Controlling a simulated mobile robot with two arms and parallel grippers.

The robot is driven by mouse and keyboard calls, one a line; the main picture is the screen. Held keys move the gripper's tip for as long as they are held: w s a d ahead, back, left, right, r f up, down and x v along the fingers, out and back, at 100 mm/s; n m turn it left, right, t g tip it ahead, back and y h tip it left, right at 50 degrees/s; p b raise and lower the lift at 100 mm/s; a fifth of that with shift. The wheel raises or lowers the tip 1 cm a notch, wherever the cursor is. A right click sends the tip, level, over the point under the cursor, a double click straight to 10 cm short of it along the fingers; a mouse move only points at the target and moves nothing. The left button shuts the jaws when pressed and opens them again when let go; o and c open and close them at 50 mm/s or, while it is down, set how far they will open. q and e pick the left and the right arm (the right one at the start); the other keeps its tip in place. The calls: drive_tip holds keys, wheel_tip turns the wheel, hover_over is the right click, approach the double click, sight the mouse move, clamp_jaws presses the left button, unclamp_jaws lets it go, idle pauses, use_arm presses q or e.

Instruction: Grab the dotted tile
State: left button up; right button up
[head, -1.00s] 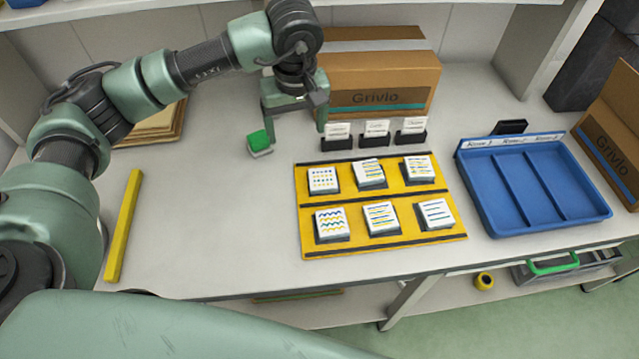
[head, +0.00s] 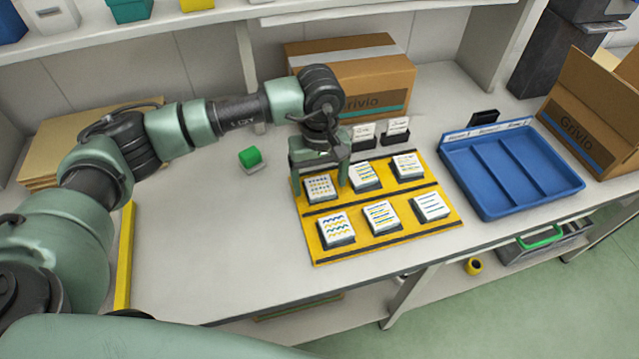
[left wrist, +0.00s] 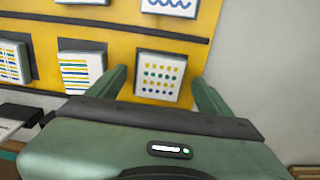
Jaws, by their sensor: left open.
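The dotted tile (head: 320,188) is white with rows of blue, yellow and green dots. It lies in the back left place of the yellow board (head: 374,243). In the left wrist view the dotted tile (left wrist: 161,77) shows between the two fingers. My left gripper (head: 320,190) is open around or just above the tile, one finger to each side; I cannot tell whether the fingers touch it. Tiles with lines (head: 365,177) and waves (head: 336,230) lie on the same board. My right gripper is not in view.
A blue tray (head: 512,205) with compartments stands to the right. Small card holders (head: 396,133) and a cardboard box (head: 365,85) are behind the board. A green block (head: 250,157) lies to the left, with a yellow bar (head: 125,257) near the arm. The table's front left is clear.

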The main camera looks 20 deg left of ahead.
use_arm(q)
drive_tip(key=shift+w+f, duration=0.1)
drive_tip(key=shift+f, duration=0.05)
drive_tip(key=c, duration=1.5)
